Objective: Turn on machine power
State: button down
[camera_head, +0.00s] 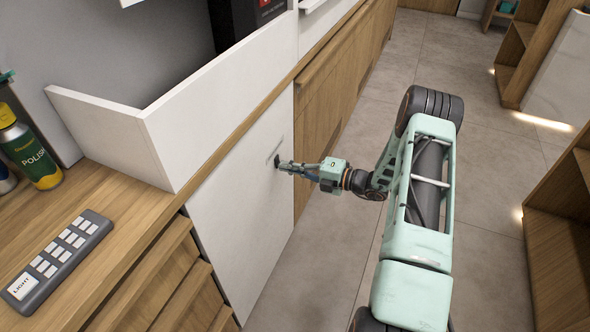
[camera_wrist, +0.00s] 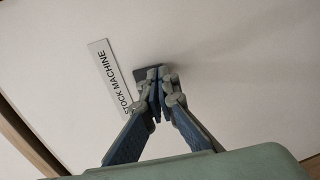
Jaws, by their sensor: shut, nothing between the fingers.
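A white panel (camera_head: 235,200) on the counter front bears a label reading "STOCK MACHINE", clear in the wrist view (camera_wrist: 110,78). Right beside the label is a small dark grey square piece (camera_wrist: 141,73), probably the power switch. My gripper (camera_head: 284,166) is shut and empty, pointing at this panel. In the wrist view its closed fingertips (camera_wrist: 155,76) lie over the dark square and hide much of it. The tips are at or very close to it; I cannot tell whether they press it, or whether it is on or off.
A grey button pad marked "LIGHT" (camera_head: 58,258) lies on the wooden counter at left, with a green polish bottle (camera_head: 30,150) behind it. Wooden drawers (camera_head: 170,285) are below. Open tiled floor (camera_head: 490,170) lies to the right, with wooden shelving (camera_head: 560,240) at the right edge.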

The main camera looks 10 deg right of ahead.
jog(key=shift+w+a+f+t+y+b, duration=0.15)
jog(key=shift+a+t+y+b, duration=0.2)
jog(key=shift+b, duration=0.35)
jog(key=shift+d, duration=0.15)
